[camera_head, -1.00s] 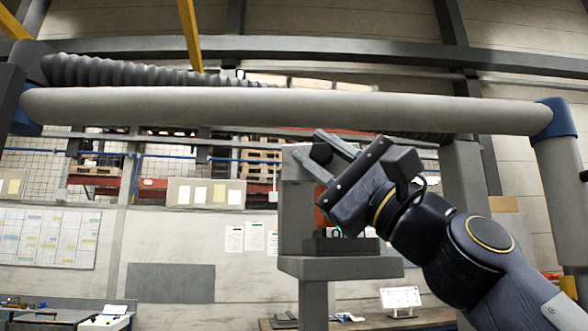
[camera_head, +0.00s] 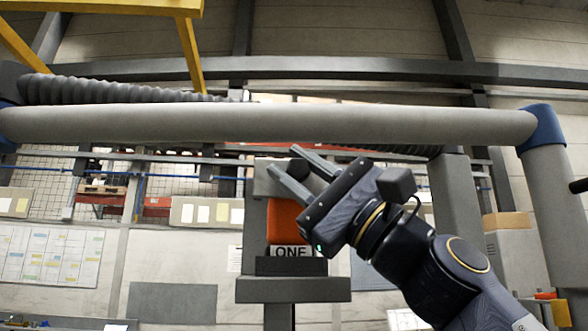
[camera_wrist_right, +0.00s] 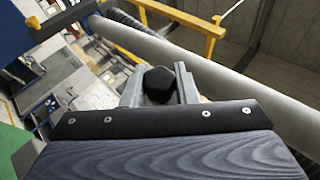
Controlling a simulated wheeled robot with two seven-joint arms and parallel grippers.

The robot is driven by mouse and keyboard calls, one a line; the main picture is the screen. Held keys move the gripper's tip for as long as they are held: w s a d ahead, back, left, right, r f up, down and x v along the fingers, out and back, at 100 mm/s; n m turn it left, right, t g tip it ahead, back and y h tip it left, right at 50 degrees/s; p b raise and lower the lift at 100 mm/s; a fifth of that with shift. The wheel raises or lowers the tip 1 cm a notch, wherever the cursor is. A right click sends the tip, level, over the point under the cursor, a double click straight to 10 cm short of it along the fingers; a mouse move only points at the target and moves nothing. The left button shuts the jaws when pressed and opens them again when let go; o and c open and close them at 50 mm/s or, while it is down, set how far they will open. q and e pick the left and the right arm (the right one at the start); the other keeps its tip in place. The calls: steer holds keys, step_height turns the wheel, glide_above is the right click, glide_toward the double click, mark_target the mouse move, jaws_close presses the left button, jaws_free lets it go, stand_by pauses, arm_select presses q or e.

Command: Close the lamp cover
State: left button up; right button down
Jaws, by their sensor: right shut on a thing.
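A grey post-like housing (camera_head: 258,190) stands in the middle of the head view. It carries an orange panel (camera_head: 284,220), a label reading "ONE" (camera_head: 290,251) and a dark block on a grey ledge (camera_head: 292,290). I cannot tell for sure which part is the lamp cover. My right gripper (camera_head: 283,159) reaches in from the right, in front of the housing's top. Its fingers are shut on a dark rounded knob (camera_head: 298,168). The knob shows between the fingers in the right wrist view (camera_wrist_right: 158,84). My left gripper is not in view.
A long grey horizontal tube (camera_head: 260,123) with a blue joint (camera_head: 543,125) crosses above the gripper. A ribbed hose (camera_head: 110,92) runs behind it, and yellow beams (camera_head: 190,50) stand at upper left. A cardboard box (camera_head: 507,221) is at the right.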

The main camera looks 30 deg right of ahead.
steer(key=c, duration=1.5)
jaws_free()
steer(key=o, duration=0.4)
steer(key=shift+d, duration=0.2)
steer(key=shift+c, duration=0.2)
steer(key=shift+a, duration=0.1)
steer(key=shift+s+d+f+b, duration=0.2)
steer(key=shift+s+f+b, duration=0.05)
steer(key=shift+f+b, duration=0.1)
steer(key=b+v, duration=0.3)
steer(key=v, duration=0.4)
steer(key=shift+r, duration=0.1)
